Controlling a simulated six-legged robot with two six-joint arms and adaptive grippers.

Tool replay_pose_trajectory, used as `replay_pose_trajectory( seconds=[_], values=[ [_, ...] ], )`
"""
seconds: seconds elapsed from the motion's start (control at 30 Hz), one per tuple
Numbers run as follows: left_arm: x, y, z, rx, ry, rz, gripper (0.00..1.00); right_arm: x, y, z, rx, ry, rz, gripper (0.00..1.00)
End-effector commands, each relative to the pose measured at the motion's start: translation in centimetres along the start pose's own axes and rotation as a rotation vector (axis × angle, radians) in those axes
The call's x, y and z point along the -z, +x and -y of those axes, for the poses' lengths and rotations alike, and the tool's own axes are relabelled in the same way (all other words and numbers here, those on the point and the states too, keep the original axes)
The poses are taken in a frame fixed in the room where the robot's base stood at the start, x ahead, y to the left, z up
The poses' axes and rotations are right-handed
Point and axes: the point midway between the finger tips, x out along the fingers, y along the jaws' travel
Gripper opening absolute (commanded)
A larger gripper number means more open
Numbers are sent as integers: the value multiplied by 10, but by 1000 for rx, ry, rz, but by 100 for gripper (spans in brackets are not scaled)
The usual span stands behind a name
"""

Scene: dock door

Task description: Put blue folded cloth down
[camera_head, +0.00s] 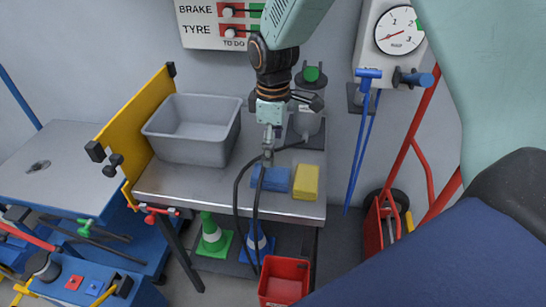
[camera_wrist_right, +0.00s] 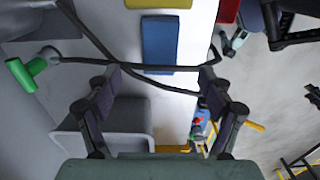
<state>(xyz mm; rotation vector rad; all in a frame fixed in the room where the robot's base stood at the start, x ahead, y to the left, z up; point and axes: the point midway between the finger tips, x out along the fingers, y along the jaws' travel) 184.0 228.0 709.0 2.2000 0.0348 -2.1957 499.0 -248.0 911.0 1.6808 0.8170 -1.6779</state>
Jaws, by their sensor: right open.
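The blue folded cloth (camera_head: 271,179) lies flat on the steel bench top (camera_head: 190,186), left of a yellow folded cloth (camera_head: 306,182). In the right wrist view the blue cloth (camera_wrist_right: 159,45) lies beyond the fingertips, not between them. My right gripper (camera_head: 268,152) points down just above the blue cloth; in its wrist view the fingers (camera_wrist_right: 160,80) are spread apart with no object held between them. The exact gap to the cloth cannot be told. My left gripper is in neither view.
A grey bin (camera_head: 193,128) stands on the bench at left, beside a yellow panel (camera_head: 138,122). A dark cable (camera_head: 239,190) loops near the gripper and crosses the wrist view. A red bin (camera_head: 284,281) and traffic cones (camera_head: 211,236) are below. Blue straps (camera_head: 362,150) hang at right.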

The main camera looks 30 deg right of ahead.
Motion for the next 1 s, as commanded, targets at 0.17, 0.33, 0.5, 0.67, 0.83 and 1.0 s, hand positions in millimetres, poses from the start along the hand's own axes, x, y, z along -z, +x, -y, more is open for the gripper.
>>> replay_pose_trajectory(
  seconds=[0.17,0.33,0.5,0.67,0.83,1.0],
  values=[
    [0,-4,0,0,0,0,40,0,-21,0,0,0,0,81],
    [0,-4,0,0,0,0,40,0,-26,0,1,0,0,81],
    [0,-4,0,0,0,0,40,0,-26,0,1,0,0,81],
    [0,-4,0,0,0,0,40,0,-23,0,2,0,1,81],
    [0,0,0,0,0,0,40,0,-4,1,3,0,2,81],
    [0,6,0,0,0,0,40,-1,26,1,4,0,3,81]
  ],
)
